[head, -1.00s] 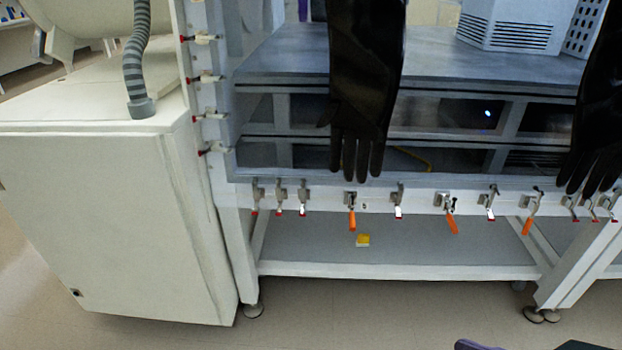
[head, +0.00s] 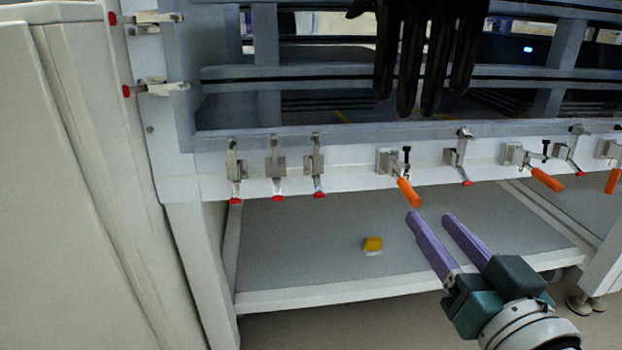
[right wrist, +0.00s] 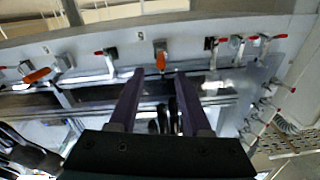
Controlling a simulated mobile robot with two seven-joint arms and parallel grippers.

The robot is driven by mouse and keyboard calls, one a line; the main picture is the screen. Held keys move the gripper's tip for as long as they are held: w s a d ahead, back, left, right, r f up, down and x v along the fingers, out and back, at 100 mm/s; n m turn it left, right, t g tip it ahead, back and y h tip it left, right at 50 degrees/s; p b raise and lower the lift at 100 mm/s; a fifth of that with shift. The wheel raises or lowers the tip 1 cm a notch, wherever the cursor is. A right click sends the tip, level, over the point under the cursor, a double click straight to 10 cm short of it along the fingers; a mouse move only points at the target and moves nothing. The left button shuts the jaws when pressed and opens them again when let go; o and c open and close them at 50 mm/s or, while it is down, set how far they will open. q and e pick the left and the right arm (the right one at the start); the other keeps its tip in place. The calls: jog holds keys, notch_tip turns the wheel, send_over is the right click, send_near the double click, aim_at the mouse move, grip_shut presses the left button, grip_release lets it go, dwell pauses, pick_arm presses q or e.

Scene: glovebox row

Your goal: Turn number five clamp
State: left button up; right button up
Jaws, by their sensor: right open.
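A row of clamps runs along the white front rail; I see no numbers on them. Counting from the left in the head view, three red-tipped clamps come first, then an orange-handled clamp (head: 408,192), then a red-tipped clamp (head: 461,165). My right gripper (head: 430,216) is open and empty, its purple fingers pointing up at the rail just below these two. In the right wrist view, which is turned over, the orange-handled clamp (right wrist: 160,60) appears between and beyond the fingertips (right wrist: 159,73). The red-tipped clamp (right wrist: 108,62) is left of them. My left gripper is not in view.
A black glove (head: 425,60) hangs above the rail, over these clamps. More clamps (head: 545,180) continue to the right. A small yellow block (head: 373,244) lies on the lower shelf (head: 300,250). A white cabinet (head: 50,200) stands at the left.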

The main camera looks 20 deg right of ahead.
aim_at(420, 206)
jog(key=b+x, duration=0.1)
jog(key=x, duration=0.6)
jog(key=shift+w+b, duration=0.15)
jog(key=shift+b, duration=0.2)
grip_shut()
dwell(1.0)
